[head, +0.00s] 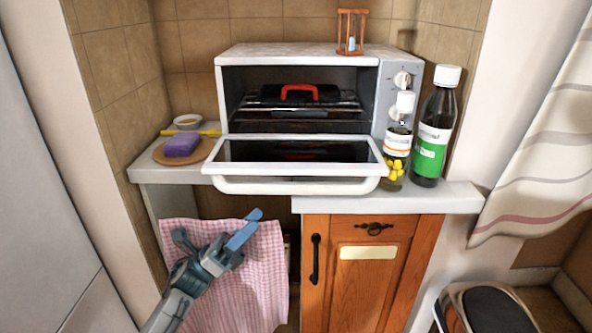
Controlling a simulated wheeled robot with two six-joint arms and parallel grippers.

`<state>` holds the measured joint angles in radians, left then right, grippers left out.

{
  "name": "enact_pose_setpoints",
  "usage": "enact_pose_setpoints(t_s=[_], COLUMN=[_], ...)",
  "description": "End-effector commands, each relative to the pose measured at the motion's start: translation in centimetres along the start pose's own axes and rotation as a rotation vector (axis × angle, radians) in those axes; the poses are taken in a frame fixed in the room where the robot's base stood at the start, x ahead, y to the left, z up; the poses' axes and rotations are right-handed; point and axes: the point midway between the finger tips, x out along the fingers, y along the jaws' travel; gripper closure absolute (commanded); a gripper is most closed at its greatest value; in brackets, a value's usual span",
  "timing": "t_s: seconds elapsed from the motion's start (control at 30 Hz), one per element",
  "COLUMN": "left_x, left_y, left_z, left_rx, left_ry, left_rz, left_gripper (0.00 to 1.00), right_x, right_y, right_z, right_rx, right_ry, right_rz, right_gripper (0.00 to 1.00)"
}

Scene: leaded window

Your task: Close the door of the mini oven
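The white mini oven (228,60) stands on the counter against the tiled wall. Its door (296,187) is folded down and open, about level, with its handle edge towards me past the counter's front. A dark item with a red handle (299,92) is on the rack inside. My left gripper (215,238) is below and left of the door, in front of a pink checked towel. Its fingers are spread and nothing is between them. It is apart from the door. My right gripper is not in view.
A dark green-labelled bottle (433,130) and a smaller bottle with yellow contents (397,150) stand right of the door. A purple sponge (181,144) on a round board (160,155) lies left. An hourglass (351,32) stands on the oven. A wooden cabinet (366,292) is below.

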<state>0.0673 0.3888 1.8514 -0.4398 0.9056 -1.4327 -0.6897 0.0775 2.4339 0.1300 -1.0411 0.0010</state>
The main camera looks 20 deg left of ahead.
Motion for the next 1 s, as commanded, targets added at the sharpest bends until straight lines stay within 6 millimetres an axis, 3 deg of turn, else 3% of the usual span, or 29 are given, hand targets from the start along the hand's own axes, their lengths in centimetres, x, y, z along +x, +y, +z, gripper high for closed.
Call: enact_pose_setpoints(t_s=[0.17, 0.63, 1.0], left_x=[1.1, 9.3, 10.8], left_y=[0.0, 0.0, 0.1], left_z=[0.1, 0.2, 0.0], left_rx=[0.005, 0.003, 0.002], left_ry=[0.0, -0.002, 0.002], left_rz=[-0.001, -0.001, 0.001], left_gripper=[0.64, 0.64, 0.64], right_x=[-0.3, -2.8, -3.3], right_y=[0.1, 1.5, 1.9], right_z=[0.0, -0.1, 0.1], right_rx=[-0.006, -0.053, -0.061], right_ry=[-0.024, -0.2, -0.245], right_rz=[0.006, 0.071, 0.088], right_gripper=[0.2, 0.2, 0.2])
